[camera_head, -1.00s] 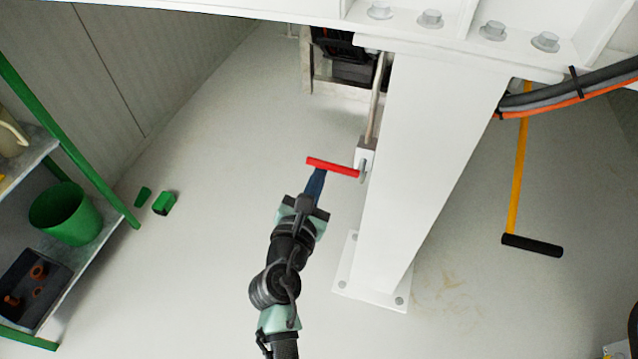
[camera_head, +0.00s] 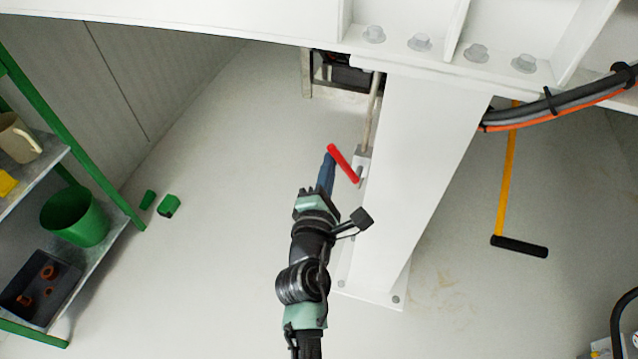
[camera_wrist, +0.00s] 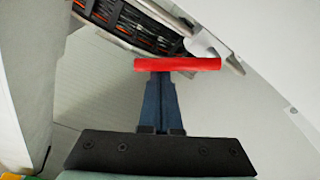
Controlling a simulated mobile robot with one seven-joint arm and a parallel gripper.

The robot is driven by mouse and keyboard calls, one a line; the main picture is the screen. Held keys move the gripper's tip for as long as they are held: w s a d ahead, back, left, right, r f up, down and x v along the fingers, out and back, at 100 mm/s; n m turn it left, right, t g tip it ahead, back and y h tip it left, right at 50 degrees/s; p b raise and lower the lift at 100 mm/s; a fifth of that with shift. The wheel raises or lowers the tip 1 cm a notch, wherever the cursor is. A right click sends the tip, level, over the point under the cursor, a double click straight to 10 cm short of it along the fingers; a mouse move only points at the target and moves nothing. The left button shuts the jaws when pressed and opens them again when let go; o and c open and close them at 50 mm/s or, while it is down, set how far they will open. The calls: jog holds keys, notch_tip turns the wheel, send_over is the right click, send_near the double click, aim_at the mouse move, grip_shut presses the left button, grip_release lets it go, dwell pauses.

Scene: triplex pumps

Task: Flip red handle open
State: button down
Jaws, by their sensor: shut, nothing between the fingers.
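The red handle (camera_head: 343,164) is a short bar on a valve fitting at the left side of the white column. In the head view it slants, its free end up and to the left. My gripper (camera_head: 329,158) has its blue fingers shut, with the tips at the free end of the handle. In the wrist view the red handle (camera_wrist: 178,64) lies crosswise just beyond the tips of my gripper (camera_wrist: 160,76), and nothing shows between the fingers. The tips look in contact with the handle or very close to it; I cannot tell which.
The white column (camera_head: 420,160) stands right beside the handle, with a pipe (camera_head: 371,112) above the fitting. A green shelf rack (camera_head: 75,130) with a green bin (camera_head: 75,216) stands at left. A yellow lever (camera_head: 507,170) hangs at right.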

aim_at(348, 165)
jog(key=shift+s+d+r+m+t, duration=0.15)
jog(key=shift+d+r+m+t, duration=0.25)
jog(key=shift+m, duration=0.5)
jog(key=shift+s+d+r+m, duration=0.15)
jog(key=shift+d+m, duration=0.25)
jog(key=shift+m, duration=0.25)
jog(key=shift+s+d+r+m, duration=0.1)
jog(key=shift+d+r+m, duration=0.1)
jog(key=shift+d+m, duration=0.4)
jog(key=shift+s+d+r+m, duration=0.15)
jog(key=shift+d+m, duration=0.1)
jog(key=shift+m, duration=0.5)
